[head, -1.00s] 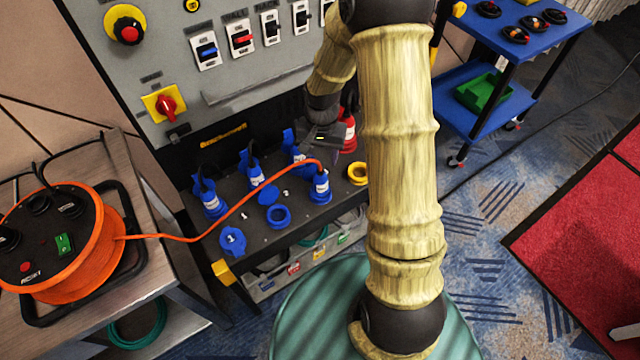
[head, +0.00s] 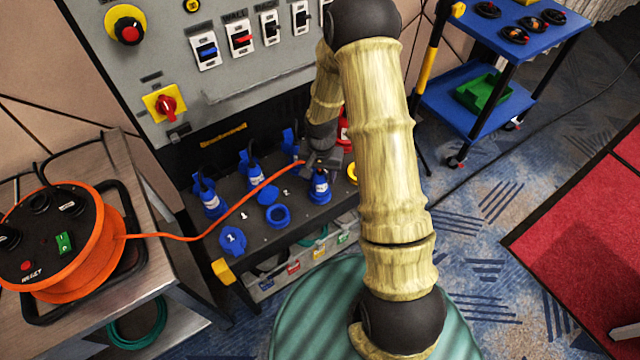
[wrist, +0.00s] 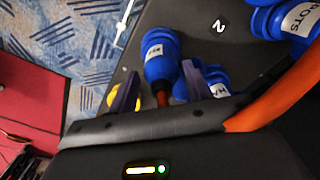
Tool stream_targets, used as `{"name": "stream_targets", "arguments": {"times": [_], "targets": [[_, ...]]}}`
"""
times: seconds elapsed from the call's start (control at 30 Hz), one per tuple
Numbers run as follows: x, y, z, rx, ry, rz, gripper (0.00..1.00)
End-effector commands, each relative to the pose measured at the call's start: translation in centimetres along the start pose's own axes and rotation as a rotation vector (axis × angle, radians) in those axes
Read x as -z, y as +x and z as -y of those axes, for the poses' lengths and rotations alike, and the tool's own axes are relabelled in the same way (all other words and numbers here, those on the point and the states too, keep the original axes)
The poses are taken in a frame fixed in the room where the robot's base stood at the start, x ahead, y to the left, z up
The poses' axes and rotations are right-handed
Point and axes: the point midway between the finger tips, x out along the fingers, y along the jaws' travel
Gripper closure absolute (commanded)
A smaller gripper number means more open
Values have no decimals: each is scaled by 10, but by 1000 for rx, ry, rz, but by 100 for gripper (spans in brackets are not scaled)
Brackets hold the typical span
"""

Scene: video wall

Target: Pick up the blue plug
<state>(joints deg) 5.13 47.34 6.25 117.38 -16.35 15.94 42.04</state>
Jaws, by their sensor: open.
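Several blue plugs sit in the dark panel's sockets. The nearest to my gripper is a blue plug (head: 320,188) with a white label, at the panel's front right, on the orange cable. My gripper (head: 322,164) is just above and behind it, partly covering its top. In the wrist view, a labelled blue plug (wrist: 160,55) shows beyond and between the two open fingers of my gripper (wrist: 158,85), with an orange-red end towards me. I cannot tell whether the fingers touch it. Another blue plug (wrist: 217,82) is partly hidden behind the right finger.
Other blue plugs (head: 211,202) (head: 252,175) stand to the left, near open blue socket lids (head: 232,240). The orange cable (head: 190,238) runs to an orange reel (head: 75,250) on a bench. A grey switch panel (head: 215,100) rises behind. A blue cart (head: 480,100) stands right.

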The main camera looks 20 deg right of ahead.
Motion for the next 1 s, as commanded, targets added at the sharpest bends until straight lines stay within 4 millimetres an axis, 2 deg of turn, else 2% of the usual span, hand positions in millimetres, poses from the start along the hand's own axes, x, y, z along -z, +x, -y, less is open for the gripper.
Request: {"name": "stream_targets", "arguments": {"times": [0.13,0.27,0.83,1.0], "targets": [[0,22,2,-2,-2,4,50],[0,34,2,0,-3,2,50],[0,36,3,0,-4,1,50],[0,36,3,0,-4,1,84]]}}
